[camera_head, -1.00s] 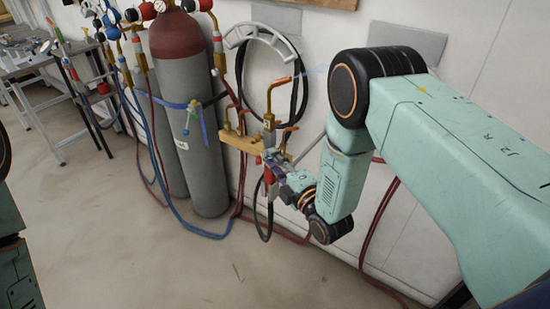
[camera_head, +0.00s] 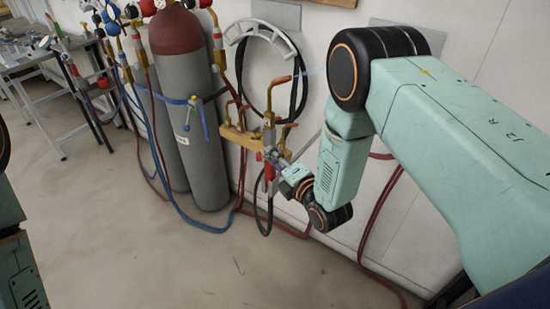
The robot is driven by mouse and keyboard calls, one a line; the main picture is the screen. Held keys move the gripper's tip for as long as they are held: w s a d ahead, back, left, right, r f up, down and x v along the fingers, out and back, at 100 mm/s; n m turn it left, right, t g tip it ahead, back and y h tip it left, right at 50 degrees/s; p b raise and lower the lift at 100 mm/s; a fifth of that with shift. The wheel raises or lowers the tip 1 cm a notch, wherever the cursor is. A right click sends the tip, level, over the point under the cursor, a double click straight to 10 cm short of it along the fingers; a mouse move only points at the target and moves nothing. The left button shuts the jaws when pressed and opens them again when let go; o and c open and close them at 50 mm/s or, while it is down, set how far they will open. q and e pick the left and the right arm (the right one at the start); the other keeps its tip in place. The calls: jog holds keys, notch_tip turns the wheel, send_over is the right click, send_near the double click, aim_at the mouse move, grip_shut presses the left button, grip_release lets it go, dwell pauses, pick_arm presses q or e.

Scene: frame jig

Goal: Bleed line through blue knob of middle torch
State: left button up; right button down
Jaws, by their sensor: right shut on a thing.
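The middle torch (camera_head: 269,130) stands upright in the yellow wooden holder (camera_head: 235,137) on the wall, its copper tip bent to the right. Other torches with copper tips stand on either side of it. My right gripper (camera_head: 272,157) is at the middle torch's valve area, just below the holder, shut on part of the torch. The blue knob is too small and too covered by the fingers to make out clearly. A red part of the torch shows below the fingers. My left gripper is out of view.
Two grey gas cylinders (camera_head: 197,120) with a blue strap stand left of the holder. A black hose coil hangs on a grey wall hook (camera_head: 262,33). Red and blue hoses run along the floor. A metal workbench (camera_head: 30,55) is at the far left. The front floor is clear.

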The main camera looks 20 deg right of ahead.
jog(key=c, duration=1.1)
grip_release()
jog(key=shift+c, duration=0.2)
jog(key=v, duration=1.2)
